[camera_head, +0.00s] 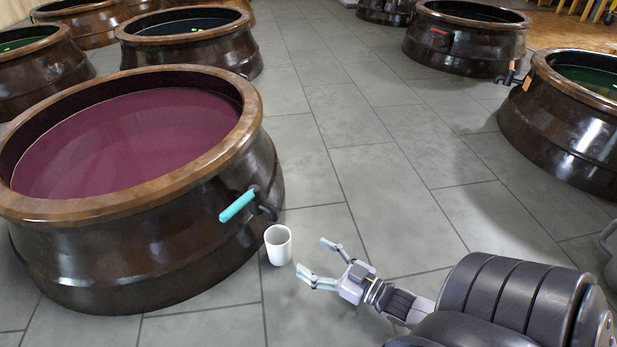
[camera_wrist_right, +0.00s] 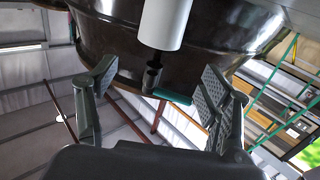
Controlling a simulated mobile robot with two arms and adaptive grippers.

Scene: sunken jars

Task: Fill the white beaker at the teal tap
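The white beaker (camera_head: 278,246) appears upright, in front of the large brown jar (camera_head: 110,265) of dark red liquid. It is just below the tap (camera_head: 265,205) with the teal handle (camera_head: 238,206). My right gripper (camera_head: 312,257) is open, its fingers pointing at the beaker with a gap between. In the right wrist view, which is upside down, the beaker (camera_wrist_right: 165,20) is ahead of the open fingers (camera_wrist_right: 158,85), its mouth near the tap spout (camera_wrist_right: 152,75). The teal handle (camera_wrist_right: 173,97) also shows there. My left gripper is out of view.
Other brown jars stand behind at the left (camera_head: 187,50) and at the right (camera_head: 560,130), one with green liquid (camera_head: 595,80). Grey tiled floor (camera_head: 380,170) lies clear between them. The jar's bulging wall is close behind the beaker.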

